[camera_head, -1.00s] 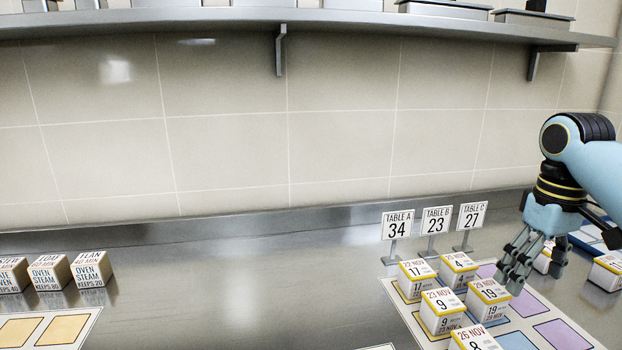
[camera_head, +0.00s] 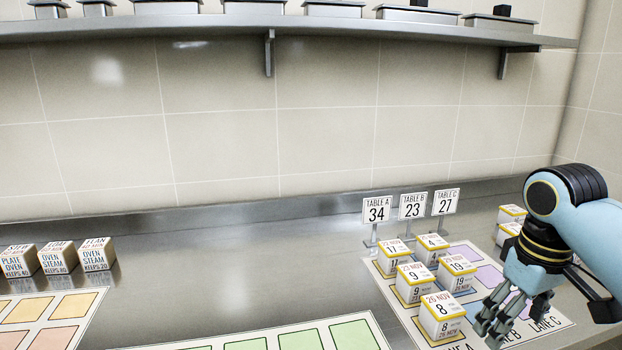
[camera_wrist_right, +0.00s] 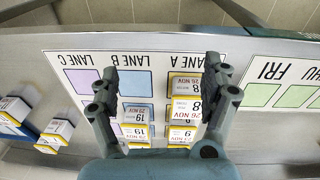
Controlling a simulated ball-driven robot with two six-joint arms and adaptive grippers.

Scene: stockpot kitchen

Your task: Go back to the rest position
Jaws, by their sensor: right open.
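My right gripper (camera_head: 492,330) hangs over the front part of the lane mat (camera_head: 555,318) at the right of the head view. In the right wrist view the gripper (camera_wrist_right: 160,85) is open, with nothing held between its fingers. Below it, white date cubes with yellow edges stand on the mat, such as the 26 NOV cube (camera_head: 442,316) and the cube marked 19 (camera_head: 457,272). The gripper hides part of the mat. My left gripper is not in view.
Table cards A (camera_head: 376,211), B (camera_head: 412,206) and C (camera_head: 446,202) stand behind the mat. More cubes (camera_head: 511,213) stand at the far right. A green-square mat (camera_head: 300,338) lies front centre; oven cubes (camera_head: 58,257) stand left. The middle counter is clear.

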